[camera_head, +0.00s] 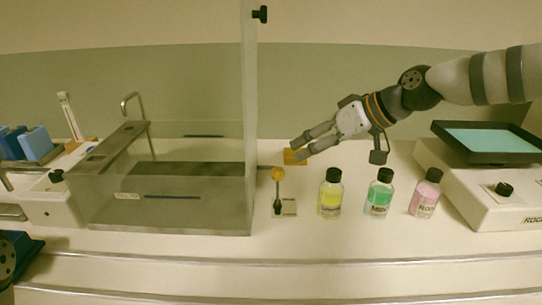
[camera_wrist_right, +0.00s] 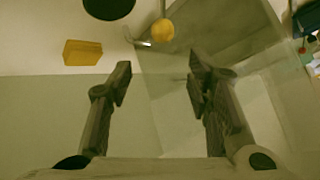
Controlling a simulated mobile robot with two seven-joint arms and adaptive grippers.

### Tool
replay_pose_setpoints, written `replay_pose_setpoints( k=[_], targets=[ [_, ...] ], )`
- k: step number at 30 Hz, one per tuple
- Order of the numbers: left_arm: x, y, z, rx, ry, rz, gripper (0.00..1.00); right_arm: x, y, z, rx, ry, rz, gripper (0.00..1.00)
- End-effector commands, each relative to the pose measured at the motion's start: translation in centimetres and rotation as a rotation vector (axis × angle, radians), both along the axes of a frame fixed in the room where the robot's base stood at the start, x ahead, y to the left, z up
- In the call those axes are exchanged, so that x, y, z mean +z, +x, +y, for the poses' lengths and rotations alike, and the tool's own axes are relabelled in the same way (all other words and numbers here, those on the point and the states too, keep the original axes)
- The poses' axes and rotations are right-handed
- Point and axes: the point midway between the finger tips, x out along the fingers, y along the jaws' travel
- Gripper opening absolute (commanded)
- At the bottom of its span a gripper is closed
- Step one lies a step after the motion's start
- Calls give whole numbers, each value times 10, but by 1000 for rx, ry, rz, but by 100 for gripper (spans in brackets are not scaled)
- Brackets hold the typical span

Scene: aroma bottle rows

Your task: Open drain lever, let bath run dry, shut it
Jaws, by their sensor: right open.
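The clear bath (camera_head: 200,205) stands left of centre, with a dark band inside that may be its liquid surface; I cannot tell the level for sure. Just right of it a lever with a round orange-yellow knob (camera_head: 278,174) stands on a small pale base (camera_head: 285,208). The knob also shows in the right wrist view (camera_wrist_right: 162,30), beyond the fingertips and apart from them. My right gripper (camera_head: 298,150) is open and empty, above and slightly right of the knob. A yellow block (camera_head: 295,158) lies behind its fingertips; it also shows in the wrist view (camera_wrist_right: 83,52).
Yellow (camera_head: 330,198), green (camera_head: 378,196) and pink (camera_head: 425,197) bottles stand right of the lever. A white machine with a black tray (camera_head: 490,158) is at far right. A tall clear panel (camera_head: 250,80) rises at the bath's right end. Blue blocks (camera_head: 36,144) are at far left.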

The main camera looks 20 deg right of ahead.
Motion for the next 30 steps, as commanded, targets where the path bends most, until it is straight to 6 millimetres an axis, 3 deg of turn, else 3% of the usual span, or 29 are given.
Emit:
replay_pose_setpoints(
  k=[6, 12, 25, 30],
  targets=[
    [-17, -19, 0, -1, 0, 66, 42, -48, 27, 26, 1, -2, 20, 46],
    [-27, -28, 0, -2, 0, 95, 42, -75, 51, 48, 1, -2, 13, 46],
    [-29, -29, 0, -2, 1, 100, 42, -80, 61, 58, 0, 0, 4, 46],
    [-29, -29, 0, -2, 1, 100, 42, -80, 61, 58, 0, 0, 4, 7]
  ],
)
